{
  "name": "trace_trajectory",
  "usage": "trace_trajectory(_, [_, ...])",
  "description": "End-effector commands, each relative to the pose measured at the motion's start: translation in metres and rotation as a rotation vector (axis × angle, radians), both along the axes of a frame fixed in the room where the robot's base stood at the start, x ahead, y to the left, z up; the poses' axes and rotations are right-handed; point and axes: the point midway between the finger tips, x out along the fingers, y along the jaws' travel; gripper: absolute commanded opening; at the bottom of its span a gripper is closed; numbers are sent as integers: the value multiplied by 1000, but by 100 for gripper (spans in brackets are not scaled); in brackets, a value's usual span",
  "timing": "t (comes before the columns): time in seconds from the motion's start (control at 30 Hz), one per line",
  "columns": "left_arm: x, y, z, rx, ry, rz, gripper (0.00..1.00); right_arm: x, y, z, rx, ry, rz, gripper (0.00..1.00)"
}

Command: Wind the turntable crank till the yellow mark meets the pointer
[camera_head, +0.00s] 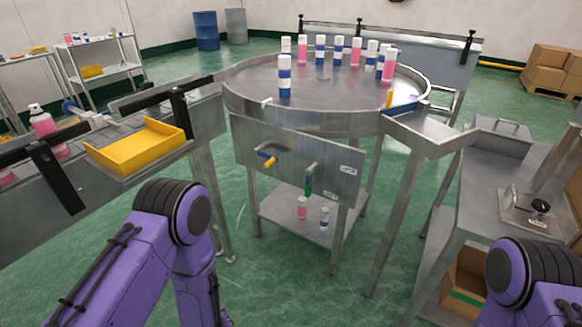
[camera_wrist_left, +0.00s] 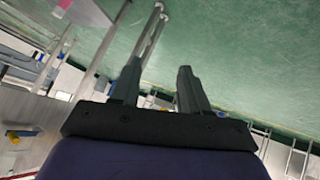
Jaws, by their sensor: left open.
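The round steel turntable (camera_head: 245,85) stands in the middle of the head view with several pink and blue-white cans on it. On the panel below it are a crank with a yellow handle (camera_head: 270,162) at left and another with a green handle (camera_head: 308,186) at right. A small yellow piece (camera_head: 389,98) stands at the turntable's right rim, beside a blue strip (camera_head: 402,108). A small pale piece (camera_head: 267,101) shows on the front-left rim; I cannot tell which is the pointer. My left gripper (camera_wrist_left: 160,68) is open and empty in the left wrist view. My right gripper is out of view.
A yellow tray (camera_head: 140,150) sits on the left bench. A steel chute (camera_head: 430,130) leads off the turntable's right side to a bench with a black-knobbed plate (camera_head: 530,210). Two cans stand on the shelf (camera_head: 280,212) under the panel. Green floor before the panel is clear.

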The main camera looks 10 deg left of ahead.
Motion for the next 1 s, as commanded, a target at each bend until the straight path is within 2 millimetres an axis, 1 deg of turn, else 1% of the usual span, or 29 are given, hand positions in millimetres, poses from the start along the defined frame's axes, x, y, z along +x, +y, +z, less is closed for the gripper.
trace_trajectory(0.03, [66, -14, 8, -43, -196, 41, 45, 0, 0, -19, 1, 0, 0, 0])
trace_trajectory(0.07, [103, -24, 23, -79, -314, 70, 45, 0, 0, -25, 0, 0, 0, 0])
trace_trajectory(0.1, [148, -36, 47, -134, -470, 110, 45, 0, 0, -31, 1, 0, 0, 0])
trace_trajectory(0.17, [203, -55, 91, -226, -686, 163, 45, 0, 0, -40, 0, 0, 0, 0])
trace_trajectory(0.2, [232, -67, 121, -289, -814, 193, 45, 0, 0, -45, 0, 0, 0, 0])
trace_trajectory(0.23, [249, -75, 142, -336, -899, 215, 45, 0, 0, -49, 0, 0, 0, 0])
trace_trajectory(0.3, [276, -89, 186, -432, -1057, 251, 45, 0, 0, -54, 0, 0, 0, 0])
trace_trajectory(0.33, [284, -94, 202, -464, -1107, 262, 45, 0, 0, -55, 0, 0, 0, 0])
trace_trajectory(0.4, [294, -100, 225, -518, -1185, 282, 45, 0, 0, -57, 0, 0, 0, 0])
trace_trajectory(0.5, [305, -100, 239, -544, -1221, 294, 45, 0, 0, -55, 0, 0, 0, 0])
trace_trajectory(0.57, [314, -95, 242, -543, -1221, 295, 45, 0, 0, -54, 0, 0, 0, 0])
trace_trajectory(0.8, [363, -72, 251, -539, -1218, 293, 45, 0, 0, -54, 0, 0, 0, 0])
trace_trajectory(0.9, [378, -66, 253, -540, -1216, 291, 45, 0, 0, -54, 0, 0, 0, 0])
trace_trajectory(1.0, [387, -62, 255, -538, -1214, 291, 45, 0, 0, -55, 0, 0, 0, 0])
